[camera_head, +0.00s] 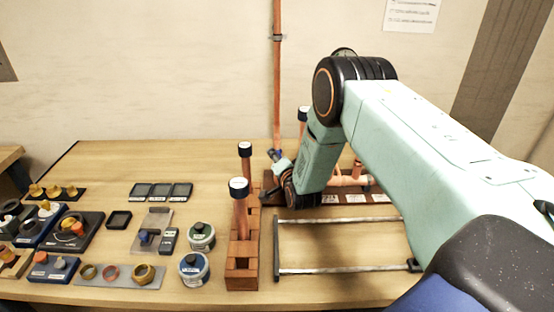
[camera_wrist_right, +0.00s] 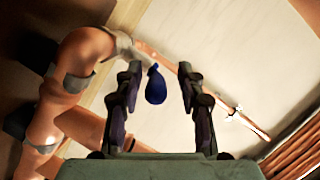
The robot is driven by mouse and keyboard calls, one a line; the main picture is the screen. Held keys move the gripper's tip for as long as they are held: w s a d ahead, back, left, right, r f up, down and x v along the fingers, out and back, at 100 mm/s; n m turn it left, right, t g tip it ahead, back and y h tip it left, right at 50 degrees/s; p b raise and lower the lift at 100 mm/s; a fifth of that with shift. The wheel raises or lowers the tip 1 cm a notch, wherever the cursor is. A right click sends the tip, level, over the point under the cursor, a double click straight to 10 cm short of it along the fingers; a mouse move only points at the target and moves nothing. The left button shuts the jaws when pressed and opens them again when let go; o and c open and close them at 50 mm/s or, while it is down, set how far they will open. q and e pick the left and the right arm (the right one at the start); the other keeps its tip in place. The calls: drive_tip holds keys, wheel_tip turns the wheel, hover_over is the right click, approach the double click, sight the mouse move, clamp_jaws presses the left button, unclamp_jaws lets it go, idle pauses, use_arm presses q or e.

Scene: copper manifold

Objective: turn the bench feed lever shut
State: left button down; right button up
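The feed lever shows in the right wrist view as a dark blue rounded handle (camera_wrist_right: 156,86) on a pale metal valve body beside a copper pipe (camera_wrist_right: 88,52). My right gripper (camera_wrist_right: 159,80) is open, with one finger on each side of the handle. The handle sits nearer the left finger, and I see a gap to the right finger. In the head view a small blue part (camera_head: 273,154) shows at the foot of the vertical copper pipe (camera_head: 277,85), where my right arm reaches. My arm hides much of the manifold there. My left gripper is not in view.
A wooden rack (camera_head: 243,250) with capped copper tubes stands just left of the lever area. A metal frame (camera_head: 340,270) lies in front. Tins (camera_head: 194,268), fittings and trays cover the left of the bench. Bare bench (camera_head: 100,160) shows at the back left.

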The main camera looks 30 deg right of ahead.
drive_tip(key=shift+d+f, duration=0.15)
drive_tip(key=shift+d, duration=0.2)
drive_tip(key=c, duration=0.4)
drive_tip(key=shift+s, duration=0.1)
drive_tip(key=shift+c, duration=1)
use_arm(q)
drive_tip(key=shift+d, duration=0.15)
use_arm(e)
drive_tip(key=shift+a, duration=0.2)
clamp_jaws()
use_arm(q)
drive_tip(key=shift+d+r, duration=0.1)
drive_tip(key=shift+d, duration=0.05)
use_arm(e)
drive_tip(key=shift+d, duration=0.1)
drive_tip(key=shift+f, duration=0.1)
